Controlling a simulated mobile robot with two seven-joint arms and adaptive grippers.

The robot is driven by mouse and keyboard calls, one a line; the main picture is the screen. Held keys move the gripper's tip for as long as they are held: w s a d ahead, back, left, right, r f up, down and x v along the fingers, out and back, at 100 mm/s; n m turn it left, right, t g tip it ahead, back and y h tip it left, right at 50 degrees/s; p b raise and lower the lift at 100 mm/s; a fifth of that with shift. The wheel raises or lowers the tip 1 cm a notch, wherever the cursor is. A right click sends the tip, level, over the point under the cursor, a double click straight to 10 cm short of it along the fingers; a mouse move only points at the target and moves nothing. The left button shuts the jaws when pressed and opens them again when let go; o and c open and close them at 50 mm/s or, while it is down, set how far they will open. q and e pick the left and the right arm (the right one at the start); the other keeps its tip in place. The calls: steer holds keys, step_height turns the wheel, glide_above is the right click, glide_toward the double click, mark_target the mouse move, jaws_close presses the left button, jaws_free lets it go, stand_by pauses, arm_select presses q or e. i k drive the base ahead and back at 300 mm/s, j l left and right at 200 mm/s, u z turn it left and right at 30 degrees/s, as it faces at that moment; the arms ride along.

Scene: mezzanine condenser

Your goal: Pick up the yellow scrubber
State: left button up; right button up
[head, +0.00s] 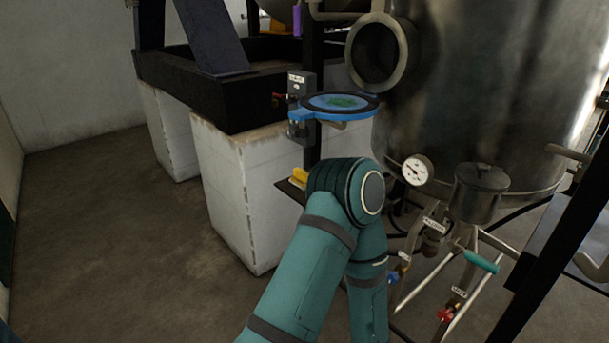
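A small yellow object (299,177), likely the yellow scrubber, lies on a dark low shelf (290,190) beside the white block. My teal arm, in front of it, hides its right part and much of the shelf. The arm rises from the bottom middle, bends just right of the yellow object and drops back down out of the picture. Neither of my grippers shows in the head view.
A blue-rimmed round plate (340,104) juts from a dark post above the shelf. A large steel tank (480,90) with a gauge (417,170), valves and pipes stands right. White blocks (235,190) carry a dark frame. The floor at left is clear.

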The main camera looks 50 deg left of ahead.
mark_target(299, 178)
steer(key=j+z, duration=0.2)
steer(key=j, duration=1.25)
steer(key=j+z, duration=0.2)
steer(key=j, duration=1.25)
